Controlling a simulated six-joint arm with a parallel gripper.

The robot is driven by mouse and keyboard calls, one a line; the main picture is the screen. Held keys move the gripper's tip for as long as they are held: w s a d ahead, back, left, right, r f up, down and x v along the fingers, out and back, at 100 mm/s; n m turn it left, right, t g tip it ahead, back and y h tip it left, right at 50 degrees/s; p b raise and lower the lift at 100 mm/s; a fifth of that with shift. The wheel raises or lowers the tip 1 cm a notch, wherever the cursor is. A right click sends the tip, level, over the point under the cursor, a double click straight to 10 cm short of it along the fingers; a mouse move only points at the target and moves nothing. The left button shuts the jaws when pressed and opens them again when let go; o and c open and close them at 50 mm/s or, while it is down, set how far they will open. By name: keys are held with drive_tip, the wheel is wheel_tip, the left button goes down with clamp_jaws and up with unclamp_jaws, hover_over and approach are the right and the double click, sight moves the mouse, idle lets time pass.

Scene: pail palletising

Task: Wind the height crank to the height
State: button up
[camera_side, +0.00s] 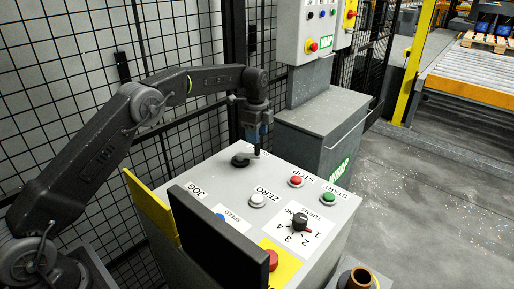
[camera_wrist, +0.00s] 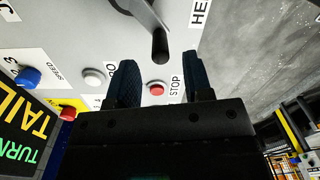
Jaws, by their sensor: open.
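The height crank (camera_side: 241,160) is a dark crank on the far edge of the grey control panel (camera_side: 225,180). In the wrist view its dark handle (camera_wrist: 160,44) points toward the camera, and the crank's hub is cut off at the top edge. My gripper (camera_side: 257,151) is above and beside the crank, pointing down. In the wrist view my gripper (camera_wrist: 158,62) is open, with the handle's end between its two dark fingers. Gaps show on both sides, so I see no grip. The "HE" lettering beside the crank is cut off.
The panel also carries a red STOP button (camera_side: 296,181), a green START button (camera_side: 328,198), a white ZERO button (camera_side: 257,200), a TURNS knob (camera_side: 300,222) and a red button (camera_side: 270,260) on yellow. A dark upright screen (camera_side: 218,238) stands at the near side. Mesh fencing stands behind.

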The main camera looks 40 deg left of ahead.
sight(257, 155)
drive_tip(key=shift+f, duration=2.7)
drive_tip(key=shift+c, duration=0.4)
clamp_jaws()
drive_tip(key=shift+w+a+n, duration=0.15)
drive_tip(key=shift+w+n, duration=0.05)
drive_tip(key=shift+n, duration=0.1)
drive_tip(key=n, duration=0.1)
drive_tip(key=a+n, duration=0.1)
drive_tip(key=n, duration=0.1)
drive_tip(key=w+n, duration=0.1)
drive_tip(key=shift+w+a, duration=0.1)
drive_tip(key=shift+a, duration=0.25)
drive_tip(key=shift+w+a+n, duration=0.1)
drive_tip(key=shift+a+n, duration=0.3)
drive_tip(key=shift+n, duration=0.5)
drive_tip(key=shift+w+a+n, duration=0.1)
drive_tip(key=shift+a+n, duration=0.25)
drive_tip(key=shift+n, duration=0.55)
drive_tip(key=shift+w+a+n, duration=0.1)
drive_tip(key=shift+a+n, duration=0.3)
drive_tip(key=shift+n, duration=0.5)
drive_tip(key=shift+a, duration=0.1)
drive_tip(key=shift+o, duration=0.4)
unclamp_jaws()
drive_tip(key=shift+s, duration=0.1)
